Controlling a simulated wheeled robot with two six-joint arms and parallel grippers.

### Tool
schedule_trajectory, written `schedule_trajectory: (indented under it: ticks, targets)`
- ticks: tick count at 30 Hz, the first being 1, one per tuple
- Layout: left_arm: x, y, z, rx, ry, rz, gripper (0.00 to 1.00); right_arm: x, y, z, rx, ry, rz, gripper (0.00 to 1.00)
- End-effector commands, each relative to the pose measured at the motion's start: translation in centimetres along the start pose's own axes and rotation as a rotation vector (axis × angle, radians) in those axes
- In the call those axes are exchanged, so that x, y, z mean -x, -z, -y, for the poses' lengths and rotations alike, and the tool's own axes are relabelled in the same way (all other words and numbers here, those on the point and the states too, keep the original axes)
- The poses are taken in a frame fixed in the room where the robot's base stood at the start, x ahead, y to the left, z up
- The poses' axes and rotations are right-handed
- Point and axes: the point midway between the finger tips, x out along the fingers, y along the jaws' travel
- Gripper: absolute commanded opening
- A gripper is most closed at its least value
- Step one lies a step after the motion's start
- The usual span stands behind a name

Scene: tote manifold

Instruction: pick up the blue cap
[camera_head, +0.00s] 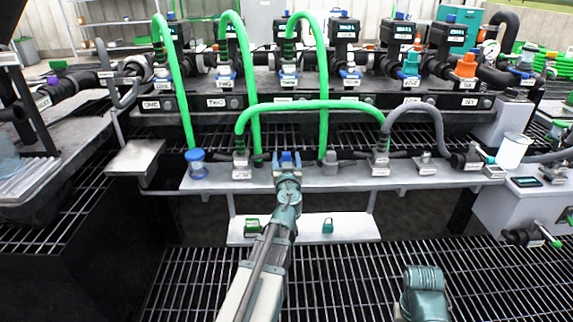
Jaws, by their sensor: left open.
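A bright blue piece, which looks like the blue cap (287,156), shows at the grey shelf, right at the tip of my left gripper (287,168). My left gripper reaches up from the bottom middle and is open. Its fingers and the blue piece overlap in the picture, so I cannot tell whether they touch. A second blue, cup-shaped piece (195,161) stands at the left end of the shelf, apart from the gripper. Part of my right arm shows at the bottom right; its gripper is not in view.
The grey shelf (215,183) bears several fittings. A green hose (310,105) arches just behind my left gripper, and other green hoses hang from the valve row. A white lower ledge (345,230) holds small green items. Grating floor lies in front.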

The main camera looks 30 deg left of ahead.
Motion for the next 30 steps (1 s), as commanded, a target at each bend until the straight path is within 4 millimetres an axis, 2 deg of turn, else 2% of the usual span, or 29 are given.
schedule_trajectory:
  ticks: [5, 12, 20, 23, 30]
  targets:
    - [-1.1, 0.1, 0.2, 0.000, 0.002, 0.000, 0.72, 0.1, 0.0, 0.0, 0.000, 0.000, 0.000, 0.50]
    - [-4.1, 0.3, 0.8, 0.000, 0.001, 0.000, 0.72, 0.3, 0.0, 0.0, 0.000, 0.000, 0.000, 0.50]
    - [-4.4, 0.3, 0.9, 0.000, 0.001, 0.000, 0.72, 0.3, 0.0, 0.0, 0.000, 0.000, 0.000, 0.50]
    - [-4.4, 0.3, 0.9, 0.000, 0.001, 0.000, 0.58, 0.3, 0.0, 0.0, 0.000, 0.000, 0.000, 0.50]
    - [-4.3, 0.3, 0.9, 0.000, 0.001, 0.000, 0.15, 0.3, 0.0, 0.0, 0.000, 0.000, 0.000, 0.50]
